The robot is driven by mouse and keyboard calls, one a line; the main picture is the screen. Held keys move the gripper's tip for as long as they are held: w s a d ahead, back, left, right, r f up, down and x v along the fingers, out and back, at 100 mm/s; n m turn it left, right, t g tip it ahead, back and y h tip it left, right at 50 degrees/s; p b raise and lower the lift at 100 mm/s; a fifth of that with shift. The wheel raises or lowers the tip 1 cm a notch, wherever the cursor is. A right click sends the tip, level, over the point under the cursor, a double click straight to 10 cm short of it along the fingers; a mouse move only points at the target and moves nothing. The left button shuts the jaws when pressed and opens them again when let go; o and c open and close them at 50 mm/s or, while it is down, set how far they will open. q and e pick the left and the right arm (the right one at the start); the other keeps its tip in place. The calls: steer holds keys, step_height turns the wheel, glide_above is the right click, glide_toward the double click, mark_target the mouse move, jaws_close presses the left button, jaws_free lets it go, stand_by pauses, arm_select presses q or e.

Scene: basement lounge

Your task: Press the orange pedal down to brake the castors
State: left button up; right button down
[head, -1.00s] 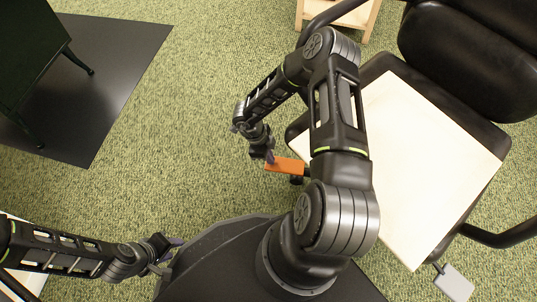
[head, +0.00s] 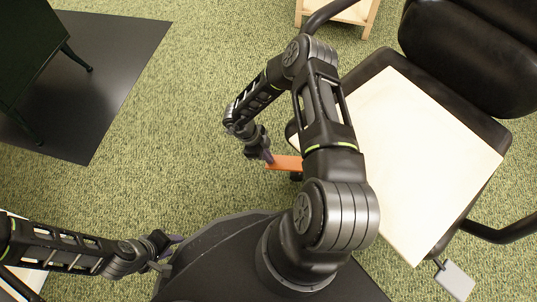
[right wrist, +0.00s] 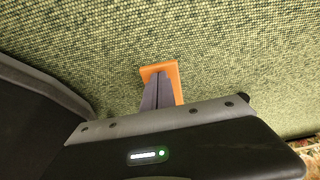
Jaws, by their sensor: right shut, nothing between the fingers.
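The orange pedal (head: 287,163) sticks out from under the left side of the black chair, low over the carpet. My right gripper (head: 268,157) is shut and empty, with its fingertips at the pedal's outer end. In the right wrist view the shut fingers (right wrist: 158,92) overlap the orange pedal (right wrist: 173,68); I cannot tell how firmly they touch it. A dark castor (head: 296,177) shows partly beside the pedal; the others are hidden under the chair. My left gripper (head: 171,252) is open and empty at the lower left, far from the pedal.
The black chair (head: 470,60) with a pale board (head: 420,160) on its seat fills the right side. A grey plate (head: 455,280) sticks out at its lower right. A wooden stand (head: 340,15) is behind. Green carpet (head: 180,130) lies free to the left, up to a dark mat (head: 110,60).

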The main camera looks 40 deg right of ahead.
steer(key=shift+f, duration=0.8)
steer(key=shift+r, duration=0.15)
steer(key=shift+r+p, duration=0.75)
steer(key=shift+r, duration=0.05)
